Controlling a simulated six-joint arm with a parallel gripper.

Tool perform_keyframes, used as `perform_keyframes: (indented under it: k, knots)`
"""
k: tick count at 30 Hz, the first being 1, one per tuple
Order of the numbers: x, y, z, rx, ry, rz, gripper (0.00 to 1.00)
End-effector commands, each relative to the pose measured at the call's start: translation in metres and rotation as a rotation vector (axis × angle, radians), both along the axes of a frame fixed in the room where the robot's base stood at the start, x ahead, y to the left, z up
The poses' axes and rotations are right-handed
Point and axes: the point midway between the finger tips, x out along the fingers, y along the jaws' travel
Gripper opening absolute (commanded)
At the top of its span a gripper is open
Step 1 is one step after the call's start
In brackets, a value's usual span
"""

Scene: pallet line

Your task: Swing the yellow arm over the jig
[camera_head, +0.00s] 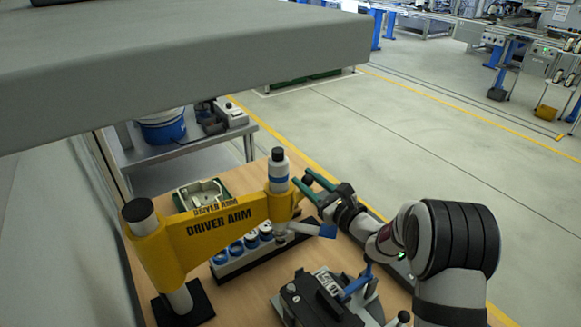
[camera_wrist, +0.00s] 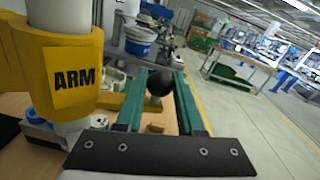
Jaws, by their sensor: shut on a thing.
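The yellow arm (camera_head: 205,232), lettered "DRIVER ARM", reaches right from a post at the left of the bench. Its free end carries an upright grey driver (camera_head: 279,171) with a blue band. In the wrist view the yellow arm (camera_wrist: 72,75) fills the left side. My gripper (camera_head: 311,182) has its green fingers shut on a black ball knob (camera_wrist: 159,82) beside the arm's free end. What I take to be the jig, a dark fixture (camera_head: 318,303) with blue handles, sits at the lower front. The driver is behind and left of it, not over it.
A rack (camera_head: 243,262) of several blue-and-white cups stands under and beside the yellow arm. A green tray (camera_head: 200,193) with a pale part lies behind. A large grey slab (camera_head: 180,70) overhangs the upper left. Open floor (camera_head: 400,130) lies beyond the bench.

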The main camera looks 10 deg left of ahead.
Motion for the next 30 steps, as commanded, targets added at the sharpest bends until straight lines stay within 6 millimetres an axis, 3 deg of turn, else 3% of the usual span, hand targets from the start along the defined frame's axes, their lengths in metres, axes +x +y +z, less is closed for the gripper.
perform_keyframes:
  k: [6, 15, 21, 30]
  knots:
    - [-0.048, -0.035, 0.001, 0.001, 0.001, -0.166, 0.00]
    - [-0.101, -0.062, 0.000, 0.002, 0.000, -0.339, 0.00]
    - [-0.120, -0.069, 0.000, 0.001, 0.000, -0.399, 0.00]
    - [-0.128, -0.072, 0.000, 0.002, 0.001, -0.423, 0.00]
